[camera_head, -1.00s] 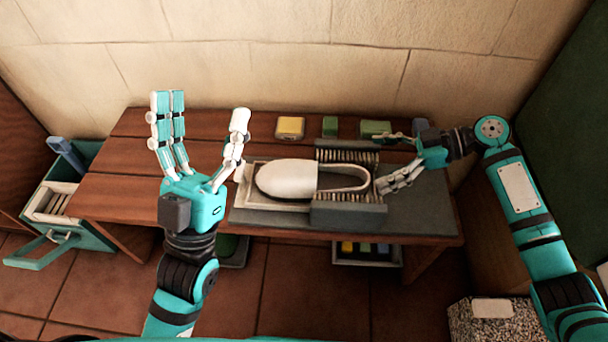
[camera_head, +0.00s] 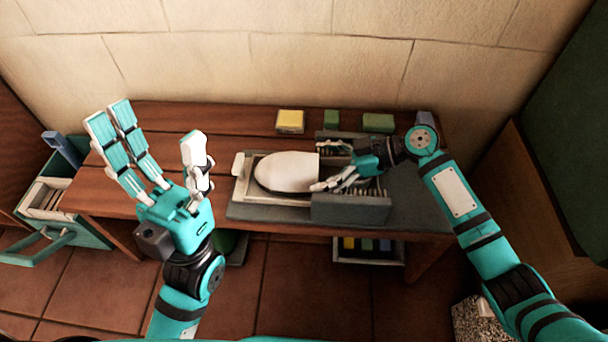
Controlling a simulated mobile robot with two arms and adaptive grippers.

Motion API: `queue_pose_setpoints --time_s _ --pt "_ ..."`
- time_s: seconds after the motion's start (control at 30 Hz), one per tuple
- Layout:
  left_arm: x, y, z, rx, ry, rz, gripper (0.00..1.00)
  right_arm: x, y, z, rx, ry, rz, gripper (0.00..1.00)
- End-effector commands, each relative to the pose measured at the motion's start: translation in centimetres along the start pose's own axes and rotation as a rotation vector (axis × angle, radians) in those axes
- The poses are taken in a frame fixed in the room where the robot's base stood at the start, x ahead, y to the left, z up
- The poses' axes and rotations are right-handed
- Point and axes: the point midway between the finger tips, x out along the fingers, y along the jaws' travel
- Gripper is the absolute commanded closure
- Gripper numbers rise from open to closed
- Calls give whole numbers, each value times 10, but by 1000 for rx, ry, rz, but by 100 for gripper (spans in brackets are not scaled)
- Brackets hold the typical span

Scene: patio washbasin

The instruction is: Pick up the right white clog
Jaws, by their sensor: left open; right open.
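One white clog (camera_head: 287,172) lies on its side-to-side length in a grey tray-like fixture (camera_head: 350,208) with brush rows on the bench, its rounded toe to the left. My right gripper (camera_head: 327,165) is open at the clog's right end, with fingers on either side of it; they hide the heel opening. I cannot tell whether they touch the clog. My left gripper (camera_head: 160,145) is open and empty, raised in front of the bench's left part, to the left of the clog.
A yellow block (camera_head: 290,121) and two green blocks (camera_head: 331,120) (camera_head: 378,123) stand along the bench's back. A teal bin (camera_head: 50,200) stands at the left. A tray of coloured items (camera_head: 367,250) is under the bench. The wooden bench top (camera_head: 235,120) is clear at the back left.

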Motion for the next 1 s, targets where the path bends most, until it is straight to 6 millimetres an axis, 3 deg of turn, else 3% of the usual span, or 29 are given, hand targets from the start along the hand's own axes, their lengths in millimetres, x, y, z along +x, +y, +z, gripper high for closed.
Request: queue_pose_setpoints --time_s 0.23,0.7,0.73,0.77,0.97,1.0 --pt "-1 0 0 0 -1 0 23 5 0 0 0 -1 0 0" --pt "-1 0 1 0 -2 0 23 4 0 0 1 -2 -1 60" --pt "-1 0 1 0 -2 0 23 4 0 0 0 0 0 60" --pt "-1 0 1 0 -2 0 23 4 0 0 0 0 -1 67" --pt "0 0 0 0 -2 0 23 4 0 -2 1 -2 -2 67" --pt "2 0 0 0 -2 0 23 2 0 -5 1 -2 -2 75"
